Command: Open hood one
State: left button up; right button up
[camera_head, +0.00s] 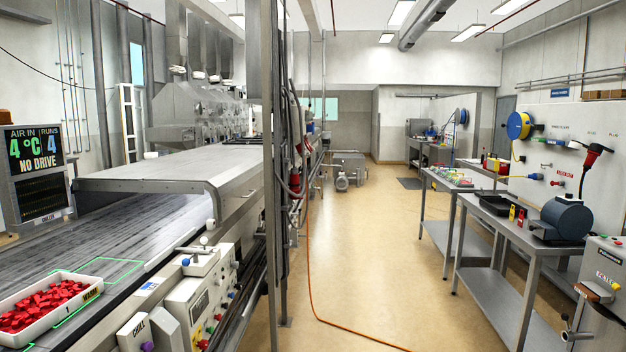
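Neither of my grippers shows in the head view. A grey metal hood or cover (160,172) with a rounded front edge spans the conveyor (120,238) on the left. Farther back on the left, a row of larger grey metal housings (182,112) with ducts above stands along the line. No label reading hood one can be made out, so I cannot tell which of these it is. Whether the distant housings are open or shut is too small to tell.
A white tray of red pieces (42,308) sits on the conveyor at the near left. A control box (195,305) stands beside the conveyor. An orange cable (313,285) crosses the otherwise clear middle aisle. Metal benches (500,250) line the right side.

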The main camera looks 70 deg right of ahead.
aim_at(236, 175)
jog(key=z, duration=1.95)
jog(key=i+z, duration=0.1)
jog(key=i+l+z, duration=0.35)
jog(key=i, duration=0.6)
jog(key=i+j+z, duration=0.1)
jog(key=i+z, duration=0.2)
jog(key=i, duration=0.6)
jog(key=i+l+u, duration=0.1)
jog(key=i, duration=2)
jog(key=i+z, duration=0.1)
jog(key=i, duration=1.95)
jog(key=j, duration=0.1)
